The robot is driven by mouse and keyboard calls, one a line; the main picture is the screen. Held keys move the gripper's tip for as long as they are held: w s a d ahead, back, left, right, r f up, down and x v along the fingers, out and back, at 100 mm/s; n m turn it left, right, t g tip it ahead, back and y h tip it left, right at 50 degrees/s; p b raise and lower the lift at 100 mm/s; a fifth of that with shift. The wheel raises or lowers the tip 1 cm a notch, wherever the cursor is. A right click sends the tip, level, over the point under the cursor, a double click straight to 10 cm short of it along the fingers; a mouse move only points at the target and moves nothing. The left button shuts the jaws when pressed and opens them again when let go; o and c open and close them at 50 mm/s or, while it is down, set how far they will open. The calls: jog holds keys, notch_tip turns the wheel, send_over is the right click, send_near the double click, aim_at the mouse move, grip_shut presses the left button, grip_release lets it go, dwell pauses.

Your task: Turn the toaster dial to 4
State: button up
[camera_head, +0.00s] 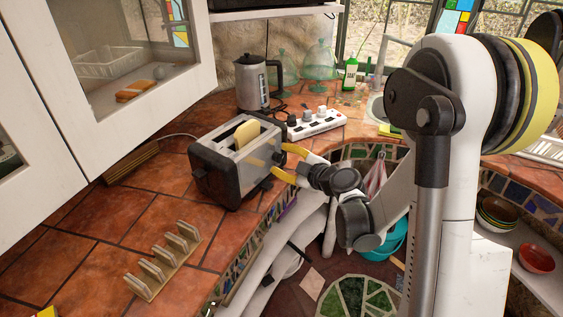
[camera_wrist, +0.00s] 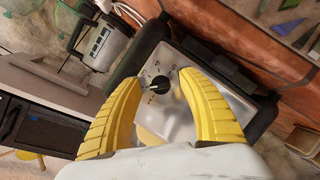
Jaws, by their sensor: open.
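The toaster (camera_head: 228,174) is black and silver and stands on the tiled counter with a slice of bread (camera_head: 247,133) in its slot. In the wrist view its silver end panel (camera_wrist: 180,64) faces me, tilted in the picture. The black dial (camera_wrist: 160,83) sits on that panel with small markings around it; I cannot read where it points. My gripper (camera_head: 286,162) has yellow fingers and is at the toaster's right end. In the wrist view the open fingers (camera_wrist: 158,80) lie on either side of the dial, with a gap around it. Contact cannot be told.
A kettle (camera_head: 258,84) and a white power strip (camera_head: 316,123) stand behind the toaster. A wooden rack (camera_head: 163,262) stands on the counter in front. The counter's curved edge runs close below my gripper.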

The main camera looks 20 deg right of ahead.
jog(key=shift+w+a, duration=0.1)
jog(key=shift+w, duration=0.05)
grip_shut()
dwell(0.4)
jog(key=m+g+y, duration=0.1)
jog(key=m, duration=0.2)
jog(key=shift+g, duration=0.4)
jog(key=m+g+y, duration=0.1)
jog(key=m+y, duration=0.1)
jog(key=m, duration=0.1)
jog(key=m+y, duration=0.1)
jog(key=m+g+b, duration=0.1)
jog(key=m, duration=0.1)
jog(key=shift+m+g+y, duration=0.3)
jog(key=shift+y, duration=0.1)
jog(key=shift+m+g+y+b, duration=0.5)
jog(key=shift+m+y+b, duration=0.35)
jog(key=shift+m, duration=0.55)
